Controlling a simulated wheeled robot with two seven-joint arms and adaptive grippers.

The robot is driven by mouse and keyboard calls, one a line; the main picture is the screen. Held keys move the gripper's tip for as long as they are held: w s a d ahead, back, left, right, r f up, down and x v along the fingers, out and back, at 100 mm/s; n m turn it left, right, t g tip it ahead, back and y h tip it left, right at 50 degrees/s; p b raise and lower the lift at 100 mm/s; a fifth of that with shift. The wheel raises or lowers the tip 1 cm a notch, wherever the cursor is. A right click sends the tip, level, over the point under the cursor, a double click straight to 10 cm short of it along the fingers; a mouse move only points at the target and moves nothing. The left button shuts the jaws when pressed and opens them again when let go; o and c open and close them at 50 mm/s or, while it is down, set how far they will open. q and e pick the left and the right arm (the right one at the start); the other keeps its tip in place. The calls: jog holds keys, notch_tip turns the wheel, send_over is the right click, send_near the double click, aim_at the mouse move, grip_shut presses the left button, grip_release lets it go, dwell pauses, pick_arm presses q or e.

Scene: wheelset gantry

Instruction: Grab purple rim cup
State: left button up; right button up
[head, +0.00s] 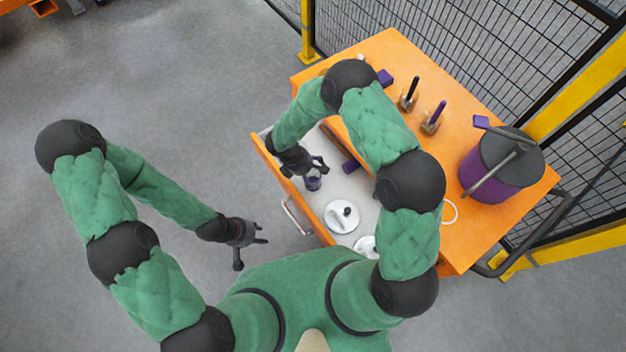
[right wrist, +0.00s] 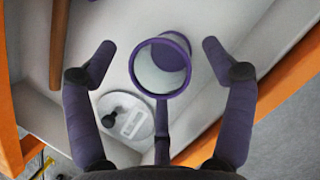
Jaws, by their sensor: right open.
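The purple-rimmed cup (head: 313,185) stands in the open drawer of the orange cabinet, pale inside. In the right wrist view the cup (right wrist: 160,66) is seen from above, its round purple rim between the spread fingers with a gap on either side. My right gripper (head: 317,171) is open just above the cup and partly hides it in the head view; its fingertips (right wrist: 158,48) also show in the right wrist view. My left gripper (head: 254,246) is empty, with its fingers apart, outside the drawer over the floor.
White round lids with dark knobs (head: 342,216) lie in the drawer nearer my body. The orange cabinet top (head: 463,165) holds tools in small holders and a purple drum (head: 490,181). A mesh fence stands behind.

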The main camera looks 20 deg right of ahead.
jog(key=shift+c, duration=0.2)
jog(key=c, duration=1.3)
jog(key=shift+o, duration=0.2)
jog(key=shift+r, duration=0.1)
